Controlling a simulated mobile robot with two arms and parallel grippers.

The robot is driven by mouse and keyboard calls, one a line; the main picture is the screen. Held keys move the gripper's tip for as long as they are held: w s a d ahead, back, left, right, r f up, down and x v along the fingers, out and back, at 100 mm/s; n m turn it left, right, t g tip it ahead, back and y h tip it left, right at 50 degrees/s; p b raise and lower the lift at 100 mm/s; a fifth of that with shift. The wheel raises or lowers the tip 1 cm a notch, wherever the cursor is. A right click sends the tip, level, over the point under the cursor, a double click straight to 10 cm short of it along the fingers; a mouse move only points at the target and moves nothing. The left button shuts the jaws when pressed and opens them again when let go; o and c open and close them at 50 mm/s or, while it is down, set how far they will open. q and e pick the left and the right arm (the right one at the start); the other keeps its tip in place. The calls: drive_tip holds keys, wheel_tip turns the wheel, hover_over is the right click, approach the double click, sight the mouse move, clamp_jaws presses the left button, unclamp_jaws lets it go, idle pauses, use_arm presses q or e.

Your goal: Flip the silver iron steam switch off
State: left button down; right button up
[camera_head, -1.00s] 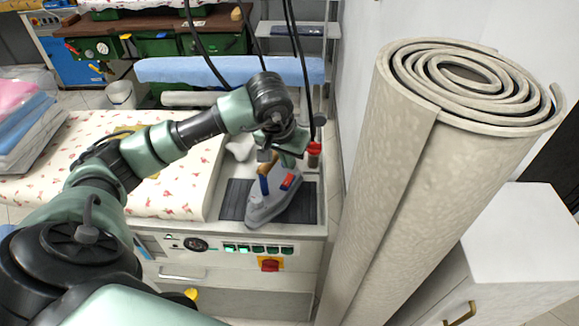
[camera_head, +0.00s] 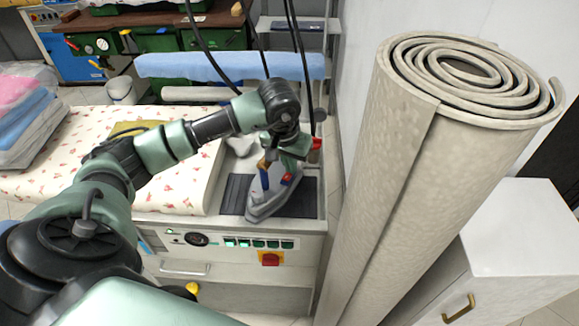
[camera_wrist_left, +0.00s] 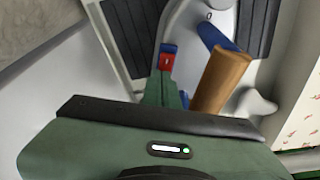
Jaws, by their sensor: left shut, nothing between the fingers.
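The silver iron (camera_head: 266,205) stands on a dark ribbed rest pad (camera_head: 299,204) at the right end of the ironing table. Its wooden handle with a blue part (camera_wrist_left: 222,80) shows in the left wrist view. The red and blue steam switch (camera_wrist_left: 167,57) is on the iron's body beside the handle. My left gripper (camera_head: 285,174) is shut and empty, right over the switch. In the left wrist view its fingertips (camera_wrist_left: 163,76) are at the switch's near edge; I cannot tell whether they touch. The gripper partly hides the switch in the head view. My right gripper is not in view.
The padded floral ironing board (camera_head: 180,190) lies left of the iron. A control panel with green switches and a red knob (camera_head: 270,259) is on the table's front. A tall rolled carpet (camera_head: 400,170) stands close on the right. Black cables hang from above near my arm.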

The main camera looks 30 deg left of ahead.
use_arm(q)
drive_tip(key=shift+f+p, duration=0.2)
drive_tip(key=shift+p, duration=0.25)
drive_tip(key=shift+s+f, duration=0.1)
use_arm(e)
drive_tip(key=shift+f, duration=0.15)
use_arm(q)
drive_tip(key=shift+s+d+f, duration=0.1)
drive_tip(key=shift+s+f, duration=0.1)
drive_tip(key=shift+s, duration=0.2)
drive_tip(key=shift+s+d, duration=0.1)
drive_tip(key=shift+s, duration=0.35)
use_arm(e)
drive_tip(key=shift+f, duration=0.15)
use_arm(q)
drive_tip(key=shift+r, duration=0.1)
